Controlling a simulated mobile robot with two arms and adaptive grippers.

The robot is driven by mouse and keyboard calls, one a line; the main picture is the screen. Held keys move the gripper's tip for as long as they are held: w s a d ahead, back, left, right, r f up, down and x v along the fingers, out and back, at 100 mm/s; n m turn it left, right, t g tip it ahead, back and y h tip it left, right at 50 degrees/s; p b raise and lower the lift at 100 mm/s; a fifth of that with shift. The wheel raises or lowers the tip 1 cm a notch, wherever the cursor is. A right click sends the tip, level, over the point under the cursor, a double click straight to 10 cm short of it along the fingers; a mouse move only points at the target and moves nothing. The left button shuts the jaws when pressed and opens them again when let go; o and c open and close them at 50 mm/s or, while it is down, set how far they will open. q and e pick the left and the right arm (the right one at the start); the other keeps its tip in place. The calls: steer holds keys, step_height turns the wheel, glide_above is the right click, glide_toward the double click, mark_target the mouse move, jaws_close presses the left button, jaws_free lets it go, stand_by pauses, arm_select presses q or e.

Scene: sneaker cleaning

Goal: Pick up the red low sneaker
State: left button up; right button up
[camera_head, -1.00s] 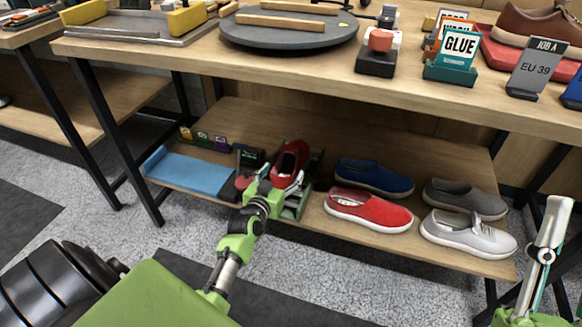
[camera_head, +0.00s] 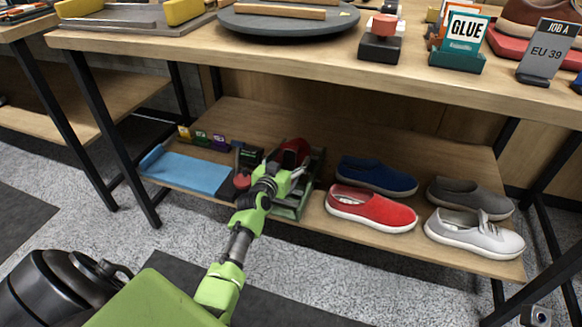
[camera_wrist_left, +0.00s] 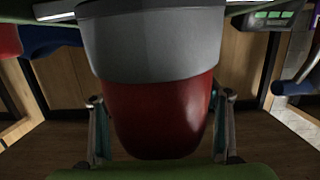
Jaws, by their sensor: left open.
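A second red shoe, a slip-on with a white sole (camera_head: 372,209), stands to the right. My right gripper is out of view.
A blue slip-on (camera_head: 376,175), a dark grey shoe (camera_head: 470,197) and a light grey sneaker (camera_head: 474,234) stand to the right on the shelf. A blue mat (camera_head: 187,172) lies to the left. The upper tabletop (camera_head: 300,62) overhangs the shelf.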

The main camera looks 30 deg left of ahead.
arm_select(q)
steer(key=shift+w+a, duration=0.15)
steer(key=shift+w, duration=0.2)
steer(key=c, duration=1.5)
steer(key=shift+r, duration=0.1)
